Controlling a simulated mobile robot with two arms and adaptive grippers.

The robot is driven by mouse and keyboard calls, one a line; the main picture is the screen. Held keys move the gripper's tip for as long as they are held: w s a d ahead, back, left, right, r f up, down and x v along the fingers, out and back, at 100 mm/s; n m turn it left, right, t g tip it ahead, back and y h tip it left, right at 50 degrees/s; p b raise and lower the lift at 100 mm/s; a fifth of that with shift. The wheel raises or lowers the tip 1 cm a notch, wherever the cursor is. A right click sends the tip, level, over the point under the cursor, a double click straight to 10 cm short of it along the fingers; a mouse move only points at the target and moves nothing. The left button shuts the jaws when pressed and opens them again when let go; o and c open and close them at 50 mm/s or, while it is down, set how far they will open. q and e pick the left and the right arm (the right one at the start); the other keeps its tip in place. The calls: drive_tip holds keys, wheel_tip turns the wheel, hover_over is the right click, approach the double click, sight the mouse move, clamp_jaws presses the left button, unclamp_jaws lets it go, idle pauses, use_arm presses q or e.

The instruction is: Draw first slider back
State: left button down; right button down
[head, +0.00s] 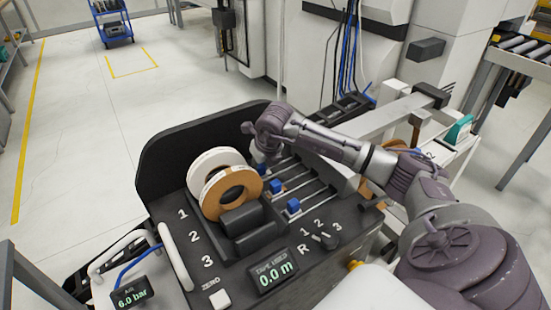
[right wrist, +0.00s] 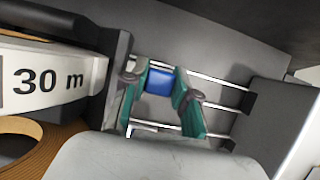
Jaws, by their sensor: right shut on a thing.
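The first slider (head: 262,169) is a small blue block on the rail farthest back on the dark machine top, partly hidden under my right gripper (head: 263,157). In the right wrist view the slider (right wrist: 160,81) sits between the two teal fingertips of my right gripper (right wrist: 162,90), which is shut on it. It is near the left end of its rail, beside the roll side. The second slider (head: 277,186) and third slider (head: 293,206) are blue blocks on the nearer rails. My left gripper is not in view.
A white roll (head: 207,160) and a tan roll (head: 245,182) stand left of the sliders; dark blocks (head: 246,230) lie in front of them. A black guard (head: 165,150) curves behind. The rails (head: 314,180) to the right of the sliders look clear. The display (head: 272,275) reads 0.0 m.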

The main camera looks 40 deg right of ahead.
drive_tip(key=shift+a, duration=0.2)
drive_tip(key=c, duration=0.9)
unclamp_jaws()
drive_tip(key=shift+w+a, duration=0.1)
drive_tip(key=shift+r, duration=0.25)
drive_tip(key=v, duration=0.7)
drive_tip(key=shift+s+r, duration=0.25)
drive_tip(key=shift+s, duration=0.05)
